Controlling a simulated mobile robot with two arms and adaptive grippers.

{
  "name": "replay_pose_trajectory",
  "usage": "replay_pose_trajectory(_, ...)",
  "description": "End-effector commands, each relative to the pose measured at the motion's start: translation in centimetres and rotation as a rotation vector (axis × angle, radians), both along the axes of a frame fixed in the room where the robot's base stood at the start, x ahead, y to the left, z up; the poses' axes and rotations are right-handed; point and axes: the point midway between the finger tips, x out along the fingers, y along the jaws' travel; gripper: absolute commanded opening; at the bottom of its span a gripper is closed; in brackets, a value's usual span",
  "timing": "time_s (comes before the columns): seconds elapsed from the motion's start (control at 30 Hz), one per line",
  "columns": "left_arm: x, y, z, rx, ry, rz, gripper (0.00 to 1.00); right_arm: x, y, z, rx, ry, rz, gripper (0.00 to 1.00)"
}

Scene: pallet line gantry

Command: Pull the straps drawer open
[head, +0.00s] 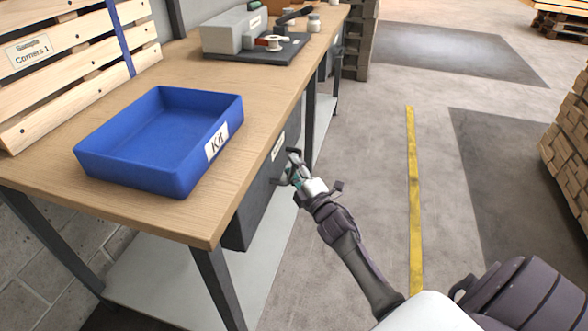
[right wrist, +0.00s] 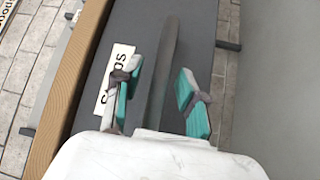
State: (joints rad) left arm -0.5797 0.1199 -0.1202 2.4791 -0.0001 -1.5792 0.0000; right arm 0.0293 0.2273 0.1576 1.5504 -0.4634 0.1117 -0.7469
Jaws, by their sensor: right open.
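The straps drawer (head: 258,200) is a dark grey unit hung under the front edge of the wooden workbench. Its front looks close under the edge, with no open gap visible. Its white label shows in the right wrist view (right wrist: 116,78), partly hidden by a finger. A dark bar handle (right wrist: 164,75) runs along the drawer front. My right gripper (head: 292,168) is at the drawer front. In the right wrist view its teal-padded fingers (right wrist: 160,95) are open, one on each side of the handle, with gaps visible. My left gripper is not in view.
A blue kit tray (head: 90,163) stands on the workbench (head: 135,213) above the drawer. A grey box (head: 228,32) and small items sit farther back. Dark bench legs (head: 216,285) flank a lower shelf.

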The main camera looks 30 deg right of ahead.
Motion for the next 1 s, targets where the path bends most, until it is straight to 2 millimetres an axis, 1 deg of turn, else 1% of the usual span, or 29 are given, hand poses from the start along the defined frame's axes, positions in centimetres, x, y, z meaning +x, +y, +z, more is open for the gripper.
replay_pose_trajectory(0.27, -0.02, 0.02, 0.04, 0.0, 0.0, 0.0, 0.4, 0.16, -0.01, 0.02, 0.0, 0.0, 0.0, 0.41)
replay_pose_trajectory(0.37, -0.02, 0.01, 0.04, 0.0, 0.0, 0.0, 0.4, 0.15, -0.01, 0.02, 0.0, 0.0, 0.0, 0.26)
replay_pose_trajectory(0.5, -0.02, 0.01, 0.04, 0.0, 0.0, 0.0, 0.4, 0.14, -0.01, 0.02, 0.0, 0.0, 0.0, 0.03)
replay_pose_trajectory(0.53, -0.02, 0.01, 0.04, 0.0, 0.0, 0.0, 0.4, 0.14, -0.01, 0.01, 0.0, 0.0, 0.0, 0.0)
replay_pose_trajectory(1.0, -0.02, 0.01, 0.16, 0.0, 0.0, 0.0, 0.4, -0.13, -0.2, -0.01, 0.0, 0.002, 0.0, 0.0)
